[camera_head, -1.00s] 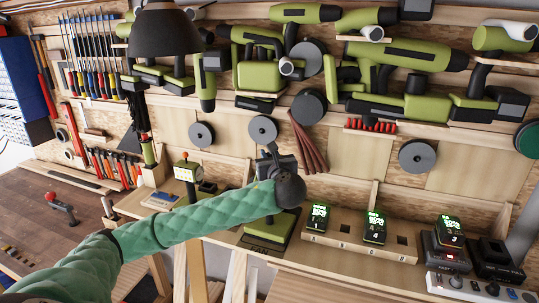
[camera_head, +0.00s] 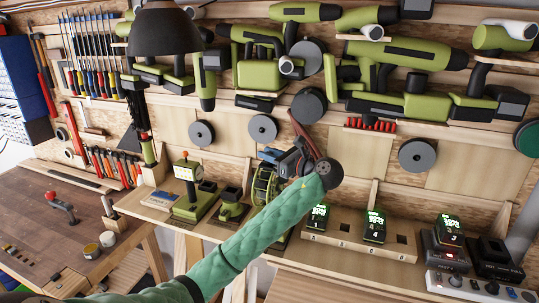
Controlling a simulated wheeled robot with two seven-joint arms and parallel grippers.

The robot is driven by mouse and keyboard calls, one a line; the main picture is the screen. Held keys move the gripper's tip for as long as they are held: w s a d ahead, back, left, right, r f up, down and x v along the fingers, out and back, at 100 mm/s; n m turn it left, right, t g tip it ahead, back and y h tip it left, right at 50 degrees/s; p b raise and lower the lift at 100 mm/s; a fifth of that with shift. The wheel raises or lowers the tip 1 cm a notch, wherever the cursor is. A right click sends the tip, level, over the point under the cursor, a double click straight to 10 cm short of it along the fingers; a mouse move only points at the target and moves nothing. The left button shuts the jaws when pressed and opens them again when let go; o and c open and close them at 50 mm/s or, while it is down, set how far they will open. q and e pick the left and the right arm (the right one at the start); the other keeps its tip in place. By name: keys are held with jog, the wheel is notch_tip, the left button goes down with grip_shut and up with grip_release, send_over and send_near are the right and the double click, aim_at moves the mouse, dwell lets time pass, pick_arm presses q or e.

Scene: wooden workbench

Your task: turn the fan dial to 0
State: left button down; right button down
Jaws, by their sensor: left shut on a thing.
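The green fan (camera_head: 263,188) stands on the bench shelf in the middle, with its round cage seen at an angle. My left arm comes in from below and crosses in front of the fan's right side and base. My left gripper (camera_head: 278,158) is at the upper right of the fan, pointing left, and is shut. Its fingers are at the top of the fan and hide the dial, so the dial's setting cannot be read. My right gripper is not in view.
To the right is a wooden charging rack (camera_head: 345,245) with lit batteries.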

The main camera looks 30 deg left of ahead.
pick_arm(q)
jog(key=n+g, duration=0.2)
jog(key=g, duration=0.1)
jog(key=n+g+h, duration=0.1)
jog(key=n+g, duration=0.1)
jog(key=g, duration=0.2)
jog(key=shift+f+n, duration=0.1)
jog(key=shift+n, duration=0.2)
jog(key=shift+n+g+h, duration=0.75)
jog(key=shift+n+g, duration=0.2)
jog(key=shift+g, duration=0.45)
jog(key=shift+n+g+h, duration=0.75)
jog(key=shift+n+g, duration=0.2)
jog(key=shift+g, duration=0.45)
jog(key=shift+n+g+h, duration=0.3)
jog(key=c, duration=1.3)
grip_release()
jog(key=shift+w, duration=0.1)
